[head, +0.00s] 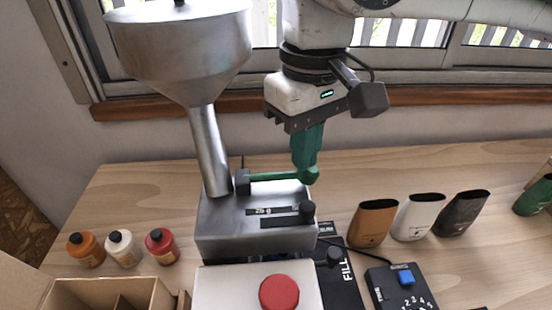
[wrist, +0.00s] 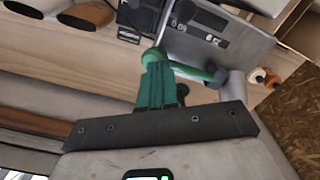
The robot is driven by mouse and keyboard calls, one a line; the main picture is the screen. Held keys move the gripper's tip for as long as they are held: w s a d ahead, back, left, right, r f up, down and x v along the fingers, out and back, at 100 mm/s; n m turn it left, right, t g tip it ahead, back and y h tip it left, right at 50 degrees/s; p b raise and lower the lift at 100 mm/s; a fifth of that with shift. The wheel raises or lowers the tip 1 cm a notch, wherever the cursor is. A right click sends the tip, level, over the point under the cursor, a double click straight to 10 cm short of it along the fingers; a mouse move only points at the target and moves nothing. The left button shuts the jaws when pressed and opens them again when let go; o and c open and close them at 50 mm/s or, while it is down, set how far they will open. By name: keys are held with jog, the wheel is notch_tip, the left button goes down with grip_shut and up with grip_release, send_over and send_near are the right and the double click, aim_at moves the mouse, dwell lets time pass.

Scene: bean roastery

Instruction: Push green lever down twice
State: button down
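The green lever (head: 278,177) sticks out to the right from a dark pivot on the metal dosing machine (head: 235,235) and lies about level, with a round knob at its right end. My gripper (head: 304,166) has green fingers pointing down, close together, with their tips at the lever's knob end. I cannot tell whether they touch it. In the wrist view the fingers (wrist: 153,60) look shut with nothing visible between them, and the lever (wrist: 195,71) passes close behind them. Part of the lever is hidden there by the fingers.
A funnel hopper (head: 180,50) rises at the left of the machine. A red button (head: 279,292) is in front. Orange (head: 373,222), white and black pouches stand at right, near a control box (head: 398,285). Small bottles (head: 86,250) and a cardboard box (head: 105,293) are at left.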

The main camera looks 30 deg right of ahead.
jog(key=shift+r+p, duration=3.05)
jog(key=shift+p, duration=0.2)
jog(key=shift+r, duration=0.1)
